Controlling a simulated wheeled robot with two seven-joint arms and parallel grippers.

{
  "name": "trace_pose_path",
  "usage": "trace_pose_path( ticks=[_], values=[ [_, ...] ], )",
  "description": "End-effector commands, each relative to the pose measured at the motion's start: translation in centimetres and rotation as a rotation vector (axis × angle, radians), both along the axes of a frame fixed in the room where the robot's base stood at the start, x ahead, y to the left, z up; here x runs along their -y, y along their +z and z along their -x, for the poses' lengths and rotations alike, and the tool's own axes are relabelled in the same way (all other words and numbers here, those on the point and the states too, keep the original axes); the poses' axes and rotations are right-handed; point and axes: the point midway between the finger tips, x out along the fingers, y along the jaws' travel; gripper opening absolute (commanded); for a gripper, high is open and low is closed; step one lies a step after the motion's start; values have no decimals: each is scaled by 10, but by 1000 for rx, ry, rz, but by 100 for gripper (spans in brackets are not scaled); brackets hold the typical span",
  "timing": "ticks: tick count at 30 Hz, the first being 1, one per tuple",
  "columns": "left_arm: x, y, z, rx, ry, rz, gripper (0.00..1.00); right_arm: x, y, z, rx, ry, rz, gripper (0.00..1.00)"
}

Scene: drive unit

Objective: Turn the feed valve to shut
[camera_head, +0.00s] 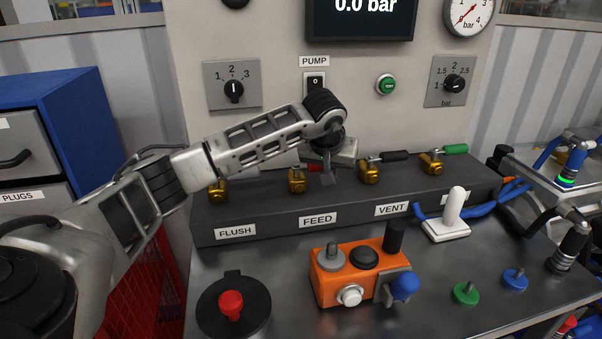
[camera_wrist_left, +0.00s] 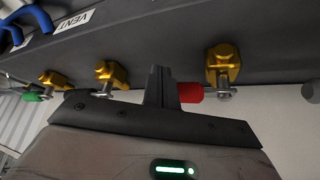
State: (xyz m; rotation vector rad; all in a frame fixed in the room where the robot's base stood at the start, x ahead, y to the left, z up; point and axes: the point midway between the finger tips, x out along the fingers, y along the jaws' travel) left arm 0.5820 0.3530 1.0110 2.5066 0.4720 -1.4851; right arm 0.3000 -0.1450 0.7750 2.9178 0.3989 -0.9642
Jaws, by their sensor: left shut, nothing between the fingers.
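The feed valve (camera_head: 297,181) is a brass body above the FEED label (camera_head: 317,220) on the dark manifold. Its red lever (camera_head: 314,166) points right, along the manifold, partly hidden by my gripper. My left gripper (camera_head: 329,176) is shut and empty, with its fingers at the lever's right end. In the left wrist view the shut fingers (camera_wrist_left: 158,88) are right beside the end of the red lever (camera_wrist_left: 190,92), and the brass feed valve (camera_wrist_left: 223,66) is beyond it. I cannot tell whether fingers and lever touch. My right gripper is out of view.
The vent valve (camera_head: 369,170) with a black lever and a green-levered valve (camera_head: 431,162) stand to the right. The flush valve (camera_head: 218,191) is at left, partly behind my arm. An orange block (camera_head: 327,285) and a red-knobbed black disc (camera_head: 255,300) are on the bench.

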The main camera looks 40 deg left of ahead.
Motion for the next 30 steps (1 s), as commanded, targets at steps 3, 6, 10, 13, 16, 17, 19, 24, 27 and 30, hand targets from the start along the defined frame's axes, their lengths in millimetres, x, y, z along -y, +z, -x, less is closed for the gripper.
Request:
trace_pose_path(
  ticks=[3,6,10,13,16,17,19,24,27,30],
  values=[
    [-1,0,-2,0,0,0,0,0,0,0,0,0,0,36],
    [-3,0,-5,-1,0,-1,0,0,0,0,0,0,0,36],
    [-2,0,-4,-1,0,-1,0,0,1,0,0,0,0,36],
    [0,0,0,0,0,-1,0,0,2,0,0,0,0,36],
    [3,0,4,-1,-1,-2,0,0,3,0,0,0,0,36],
    [4,0,5,0,0,-1,0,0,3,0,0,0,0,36],
    [5,0,7,-1,0,-1,0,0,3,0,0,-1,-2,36],
    [7,12,10,0,0,-1,0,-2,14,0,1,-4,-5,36],
    [8,25,13,-1,1,-2,0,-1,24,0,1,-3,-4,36],
    [9,36,17,0,0,-1,0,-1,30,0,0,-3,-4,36]
  ],
)
